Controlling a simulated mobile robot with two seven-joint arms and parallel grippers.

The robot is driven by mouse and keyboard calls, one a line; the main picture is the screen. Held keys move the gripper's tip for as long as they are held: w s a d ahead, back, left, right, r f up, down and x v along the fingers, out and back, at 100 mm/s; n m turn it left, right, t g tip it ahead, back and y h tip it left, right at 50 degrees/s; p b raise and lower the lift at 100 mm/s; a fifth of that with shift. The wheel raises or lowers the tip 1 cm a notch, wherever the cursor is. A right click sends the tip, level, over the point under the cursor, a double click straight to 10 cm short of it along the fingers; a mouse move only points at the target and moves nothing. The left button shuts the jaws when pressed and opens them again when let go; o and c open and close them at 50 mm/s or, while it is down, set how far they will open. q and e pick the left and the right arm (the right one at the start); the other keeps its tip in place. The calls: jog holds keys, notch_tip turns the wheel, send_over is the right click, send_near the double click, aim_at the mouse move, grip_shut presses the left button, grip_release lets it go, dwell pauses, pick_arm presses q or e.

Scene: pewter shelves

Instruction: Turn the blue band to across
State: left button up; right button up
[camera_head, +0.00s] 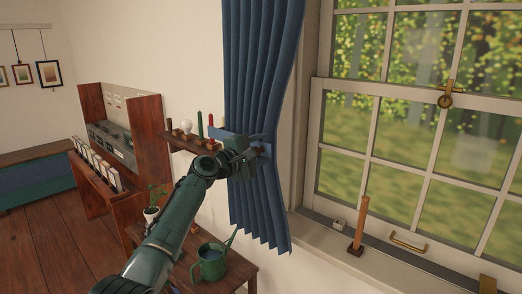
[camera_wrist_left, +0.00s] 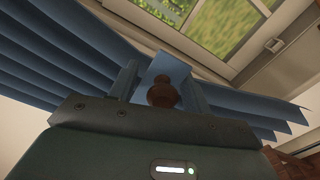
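A blue curtain (camera_head: 262,75) hangs left of the window. A small blue band (camera_head: 265,149) shows against it at my left gripper's tip. My left gripper (camera_head: 257,147) reaches the curtain from the left, and its fingers are spread apart. In the left wrist view, the blue band (camera_wrist_left: 172,68) lies between the fingers (camera_wrist_left: 162,88), with a turned brown wooden knob (camera_wrist_left: 163,93) in front of it. I cannot tell whether the fingers touch the band. The gripper body partly hides the band in the head view. My right gripper is not in view.
A wall shelf (camera_head: 180,143) with small objects is left of the gripper. Below are a green watering can (camera_head: 210,264) on a wooden table and a plant (camera_head: 153,205). The window sill (camera_head: 325,245) at right holds an upright wooden piece (camera_head: 360,225).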

pick_arm(q)
jog(key=shift+s+a, duration=0.1)
jog(key=v, duration=1.3)
jog(key=s+a+f+m+g+y, duration=0.1)
jog(key=s+f+m+y, duration=0.3)
jog(key=f, duration=0.8)
jog(key=s+f+m+y, duration=0.1)
jog(key=s+f+m, duration=0.1)
jog(key=s+f, duration=0.8)
jog(key=s+f+m+g+y, duration=0.1)
jog(key=s+f+m, duration=0.4)
jog(key=s+f, duration=0.3)
jog(key=s+f+m+g+y, duration=0.1)
jog(key=s+f+m, duration=0.4)
jog(key=s, duration=0.8)
notch_tip(320, 180, down, 3)
jog(key=shift+s+a+m+g+y, duration=0.15)
jog(key=shift+s+m+g+y, duration=0.15)
jog(key=shift+s+m, duration=0.1)
